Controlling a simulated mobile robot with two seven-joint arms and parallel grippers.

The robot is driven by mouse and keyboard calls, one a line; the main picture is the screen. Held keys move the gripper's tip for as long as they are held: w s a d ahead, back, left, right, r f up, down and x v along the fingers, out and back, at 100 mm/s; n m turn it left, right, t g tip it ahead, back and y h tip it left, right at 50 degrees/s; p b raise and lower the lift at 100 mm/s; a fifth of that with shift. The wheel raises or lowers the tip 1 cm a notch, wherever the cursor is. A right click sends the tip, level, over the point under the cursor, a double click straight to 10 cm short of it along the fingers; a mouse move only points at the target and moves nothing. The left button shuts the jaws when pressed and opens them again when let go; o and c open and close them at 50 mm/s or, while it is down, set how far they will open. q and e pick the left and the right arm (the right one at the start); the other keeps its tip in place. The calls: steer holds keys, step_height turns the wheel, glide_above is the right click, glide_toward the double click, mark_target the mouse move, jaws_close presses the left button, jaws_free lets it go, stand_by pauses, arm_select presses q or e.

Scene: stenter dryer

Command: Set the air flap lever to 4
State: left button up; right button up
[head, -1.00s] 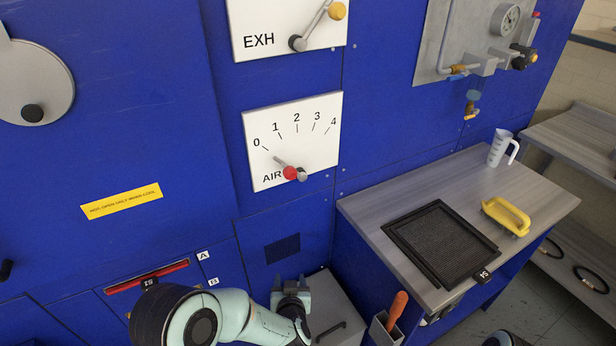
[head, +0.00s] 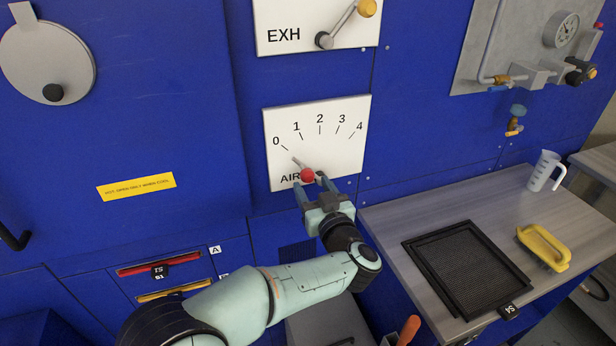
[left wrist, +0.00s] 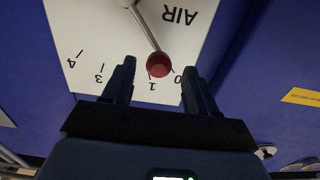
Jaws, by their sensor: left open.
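The white AIR panel (head: 345,150) carries a scale from 0 to 4. Its air flap lever has a grey shaft (head: 298,162) and a red knob (head: 308,175), and its pointer end lies toward the 0 mark. My left gripper (head: 312,186) is open just in front of the panel's lower edge, at the knob. In the left wrist view the panel appears upside down, and the red knob (left wrist: 158,65) shows between the two open fingertips (left wrist: 158,76), with a gap on each side. The lever's hub is hidden in the head view.
The EXH panel (head: 318,22) with its own lever is above. At right, a grey worktop (head: 390,220) holds a black mesh frame (head: 468,268), a yellow-handled tool (head: 543,247) and a measuring jug (head: 544,172).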

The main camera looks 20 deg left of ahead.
mark_target(310, 180)
arm_select(q)
steer(key=shift+x, duration=2.2)
jaws_close()
steer(key=shift+r+p, duration=0.1)
steer(key=shift+p, duration=0.25)
steer(key=shift+d, duration=0.1)
steer(key=shift+m+p, duration=0.3)
